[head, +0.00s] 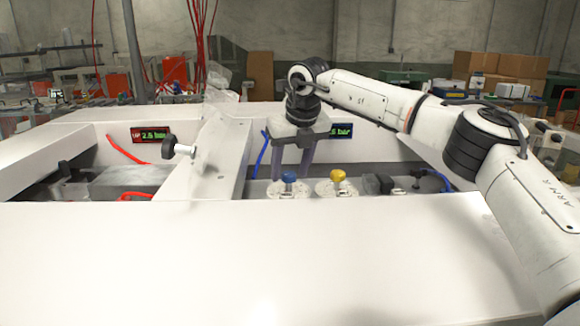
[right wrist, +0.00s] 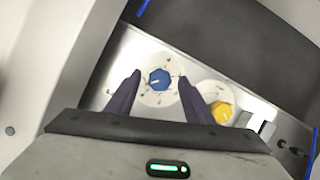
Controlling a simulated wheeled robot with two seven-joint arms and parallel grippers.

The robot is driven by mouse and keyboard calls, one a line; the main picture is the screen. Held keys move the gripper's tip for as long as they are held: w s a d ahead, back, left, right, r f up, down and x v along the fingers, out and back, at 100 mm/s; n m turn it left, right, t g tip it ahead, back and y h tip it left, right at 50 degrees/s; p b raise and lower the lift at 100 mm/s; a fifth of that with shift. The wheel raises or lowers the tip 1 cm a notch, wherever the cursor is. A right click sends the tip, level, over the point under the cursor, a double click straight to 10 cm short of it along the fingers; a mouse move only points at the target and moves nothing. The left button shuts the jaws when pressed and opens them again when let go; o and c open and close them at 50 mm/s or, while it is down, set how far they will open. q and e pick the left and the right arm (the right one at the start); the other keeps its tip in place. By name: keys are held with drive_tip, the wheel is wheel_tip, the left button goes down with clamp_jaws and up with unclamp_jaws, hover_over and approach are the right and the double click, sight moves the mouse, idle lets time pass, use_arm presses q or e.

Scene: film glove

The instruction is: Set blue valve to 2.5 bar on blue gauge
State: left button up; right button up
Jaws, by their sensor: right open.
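The blue valve (head: 288,178) is a blue knob on a round white dial, low in the right bay. It also shows in the right wrist view (right wrist: 158,79), with a pale mark on its left part. My right gripper (head: 290,172) points down over it, open. In the wrist view the two dark fingers (right wrist: 158,84) stand on either side of the knob, with visible gaps. A digital gauge (head: 341,130) on the bay's back wall, near a blue hose, appears to read 2.5 bar; my gripper hides its left part. My left gripper is not in view.
A yellow knob (head: 337,176) on a similar dial stands just right of the blue one. Black fittings (head: 378,184) lie further right. White walls frame the bay. The left bay has another gauge (head: 151,133), red hoses and a black knob (head: 169,147).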

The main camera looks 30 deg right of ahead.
drive_tip(key=shift+w+f, duration=0.1)
drive_tip(key=c, duration=1.1)
drive_tip(key=shift+o, duration=0.3)
drive_tip(key=shift+n, duration=0.4)
drive_tip(key=shift+d+n+y+p, duration=0.1)
drive_tip(key=shift+n+y+p, duration=0.4)
drive_tip(key=shift+n, duration=0.1)
drive_tip(key=n+y, duration=0.1)
drive_tip(key=n, duration=0.2)
drive_tip(key=shift+d+n, duration=0.1)
drive_tip(key=shift+n, duration=0.2)
drive_tip(key=n+y, duration=0.1)
drive_tip(key=n, duration=0.2)
drive_tip(key=n+g+y, duration=0.1)
drive_tip(key=n, duration=0.2)
drive_tip(key=shift+w+d, duration=0.1)
drive_tip(key=shift+w, duration=0.05)
drive_tip(key=shift+n, duration=0.3)
